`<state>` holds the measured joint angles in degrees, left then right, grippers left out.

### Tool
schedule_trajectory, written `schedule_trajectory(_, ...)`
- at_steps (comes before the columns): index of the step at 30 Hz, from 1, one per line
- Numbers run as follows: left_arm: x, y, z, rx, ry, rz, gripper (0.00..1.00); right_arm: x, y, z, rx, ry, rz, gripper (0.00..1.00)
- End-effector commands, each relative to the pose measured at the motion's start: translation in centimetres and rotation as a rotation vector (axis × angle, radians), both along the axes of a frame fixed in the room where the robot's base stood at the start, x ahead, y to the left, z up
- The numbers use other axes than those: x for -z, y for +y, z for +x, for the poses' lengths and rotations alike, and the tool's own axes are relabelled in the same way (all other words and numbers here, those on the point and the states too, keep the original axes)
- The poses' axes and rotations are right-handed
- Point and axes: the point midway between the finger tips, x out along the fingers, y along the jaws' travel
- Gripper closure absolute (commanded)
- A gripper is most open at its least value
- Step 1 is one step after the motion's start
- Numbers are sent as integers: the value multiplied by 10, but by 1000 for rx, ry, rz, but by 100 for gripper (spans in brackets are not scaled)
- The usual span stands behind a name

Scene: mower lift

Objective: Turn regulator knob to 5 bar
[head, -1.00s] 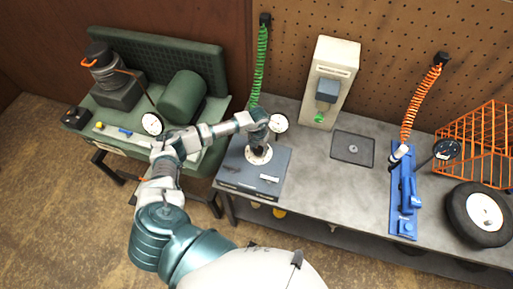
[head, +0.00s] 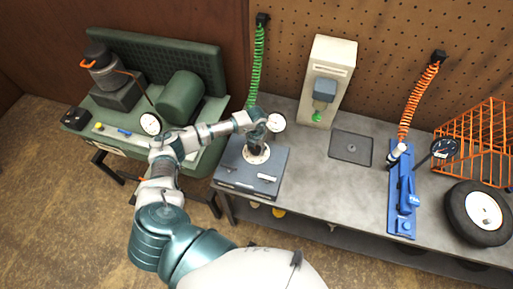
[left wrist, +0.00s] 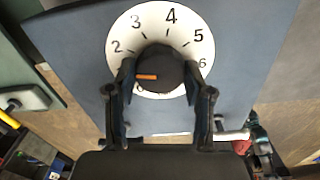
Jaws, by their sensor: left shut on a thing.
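The regulator knob (left wrist: 160,66) is dark and round, with an orange pointer mark, in the middle of a white dial (left wrist: 150,22) numbered in black. The 2, 3, 4, 5 and 6 show in the left wrist view; the lower dial is partly hidden by the fingers. The orange mark points left, a little below the 2. My left gripper (left wrist: 158,90) is shut on the knob, one finger on each side. In the head view my left gripper (head: 257,147) comes down from above onto the dial on the blue-grey regulator box (head: 235,178). My right gripper is not in view.
To the right are a square dark plate (head: 351,147), a blue tool (head: 404,200), a tire (head: 462,222) and an orange wire basket (head: 470,135). A green compressor (head: 182,97) stands at the left.

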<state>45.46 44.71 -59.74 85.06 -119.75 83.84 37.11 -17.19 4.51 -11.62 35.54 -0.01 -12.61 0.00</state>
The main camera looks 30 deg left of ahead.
Motion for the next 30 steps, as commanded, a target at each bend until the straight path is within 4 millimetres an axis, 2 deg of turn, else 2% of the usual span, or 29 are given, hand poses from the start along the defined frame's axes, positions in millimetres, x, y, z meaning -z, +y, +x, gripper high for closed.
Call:
schedule_trajectory(7,-1,-1,1,1,-4,-5,83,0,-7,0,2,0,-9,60)
schedule_trajectory(18,-2,0,2,0,-5,-4,83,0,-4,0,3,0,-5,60)
schedule_trajectory(19,-2,0,2,0,-5,-4,46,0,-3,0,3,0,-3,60)
schedule_trajectory(21,-2,0,2,0,-5,-3,28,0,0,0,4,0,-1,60)
schedule_trajectory(22,-2,0,1,0,-5,-3,24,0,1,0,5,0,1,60)
schedule_trajectory(30,-1,-1,1,1,-3,-4,24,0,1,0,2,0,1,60)
